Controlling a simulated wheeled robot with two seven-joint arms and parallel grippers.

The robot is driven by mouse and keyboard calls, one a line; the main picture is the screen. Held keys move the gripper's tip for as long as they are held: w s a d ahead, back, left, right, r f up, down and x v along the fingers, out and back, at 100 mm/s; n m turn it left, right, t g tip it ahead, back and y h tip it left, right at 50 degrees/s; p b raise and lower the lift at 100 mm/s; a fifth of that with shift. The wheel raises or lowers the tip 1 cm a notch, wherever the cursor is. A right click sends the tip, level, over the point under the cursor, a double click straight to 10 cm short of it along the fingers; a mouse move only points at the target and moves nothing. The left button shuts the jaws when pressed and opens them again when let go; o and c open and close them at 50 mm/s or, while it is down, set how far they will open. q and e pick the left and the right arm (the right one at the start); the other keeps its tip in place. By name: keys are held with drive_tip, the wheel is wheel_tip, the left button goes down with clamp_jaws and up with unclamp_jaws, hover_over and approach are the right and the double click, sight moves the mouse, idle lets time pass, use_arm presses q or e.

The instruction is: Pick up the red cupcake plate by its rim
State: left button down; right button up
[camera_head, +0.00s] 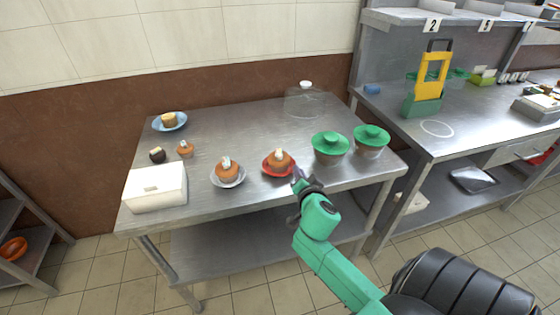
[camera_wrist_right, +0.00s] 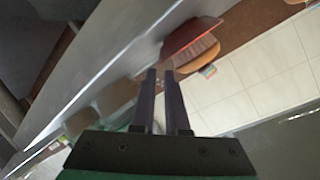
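The red cupcake plate (camera_head: 268,170) sits near the front edge of the steel table, with an orange cupcake (camera_head: 280,156) topped in white on it. My right gripper (camera_head: 297,182) is at the plate's near right side. In the right wrist view the red plate (camera_wrist_right: 190,36) lies just beyond my right fingertips (camera_wrist_right: 160,72), with the orange cupcake (camera_wrist_right: 196,56) beside it. The fingers are parallel with a narrow gap between them, and nothing clearly shows between them. Whether a fingertip touches the rim cannot be told. My left gripper is not in view.
A white plate with a cupcake (camera_head: 228,171) stands left of the red one. A white box (camera_head: 155,187), a blue plate (camera_head: 160,127) and a clear dome (camera_head: 305,100) are farther off. The table's middle is clear.

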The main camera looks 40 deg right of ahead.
drive_tip(key=x, duration=0.4)
drive_tip(key=shift+w+d, duration=0.15)
drive_tip(key=shift+w, duration=0.1)
drive_tip(key=shift+s, duration=0.1)
clamp_jaws()
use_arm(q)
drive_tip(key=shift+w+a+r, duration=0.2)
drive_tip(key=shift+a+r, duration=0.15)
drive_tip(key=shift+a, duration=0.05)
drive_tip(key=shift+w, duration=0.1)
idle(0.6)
